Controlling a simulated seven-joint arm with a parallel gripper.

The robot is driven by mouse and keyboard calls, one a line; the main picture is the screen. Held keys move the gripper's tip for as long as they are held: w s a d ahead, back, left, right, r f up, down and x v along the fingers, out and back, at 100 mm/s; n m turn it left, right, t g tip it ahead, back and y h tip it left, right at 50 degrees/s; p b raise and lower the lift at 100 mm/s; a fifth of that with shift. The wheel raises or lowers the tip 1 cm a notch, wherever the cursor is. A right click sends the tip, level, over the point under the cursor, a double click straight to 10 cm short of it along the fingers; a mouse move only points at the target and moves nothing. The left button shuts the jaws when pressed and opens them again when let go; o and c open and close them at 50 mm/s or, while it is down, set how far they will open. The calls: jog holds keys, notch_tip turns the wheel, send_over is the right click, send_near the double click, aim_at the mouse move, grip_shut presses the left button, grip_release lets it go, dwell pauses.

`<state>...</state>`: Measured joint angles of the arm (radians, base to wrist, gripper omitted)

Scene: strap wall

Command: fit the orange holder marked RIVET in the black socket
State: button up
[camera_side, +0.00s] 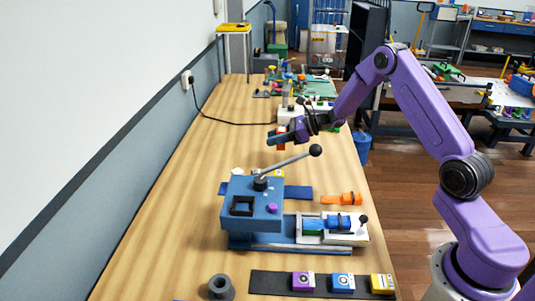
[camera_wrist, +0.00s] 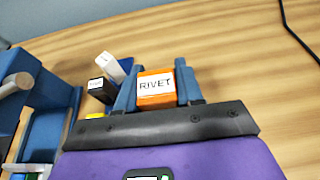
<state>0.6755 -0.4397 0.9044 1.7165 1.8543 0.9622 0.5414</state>
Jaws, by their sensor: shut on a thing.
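My gripper (camera_side: 279,136) is above the table, behind the blue fixture in the side view. It is shut on the orange holder (camera_wrist: 156,92), whose white RIVET label faces the wrist camera. In the wrist view the holder sits between the two blue fingers; in the side view only part of the orange holder (camera_side: 281,143) shows. The black square socket (camera_side: 242,206) is in the top of the blue fixture (camera_side: 252,190), nearer the side camera than my gripper. The holder is apart from the socket. The socket is not clearly visible in the wrist view.
A lever with a black ball (camera_side: 316,150) rises from the fixture toward my gripper. Labelled black (camera_wrist: 101,88) and white (camera_wrist: 108,65) blocks show beside the fingers. An orange piece (camera_side: 342,199) lies right of the fixture. A black strip (camera_side: 266,283) bears several coloured blocks. The table's left side is clear.

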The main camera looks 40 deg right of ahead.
jog(key=w+f, duration=0.4)
jog(key=f, duration=0.1)
jog(key=shift+w+d+f, duration=0.15)
jog(key=shift+w+f, duration=0.05)
jog(key=shift+f, duration=1.65)
jog(key=shift+f, duration=0.1)
jog(key=o, duration=1.1)
jog(key=shift+d, duration=0.1)
jog(key=v, duration=1.2)
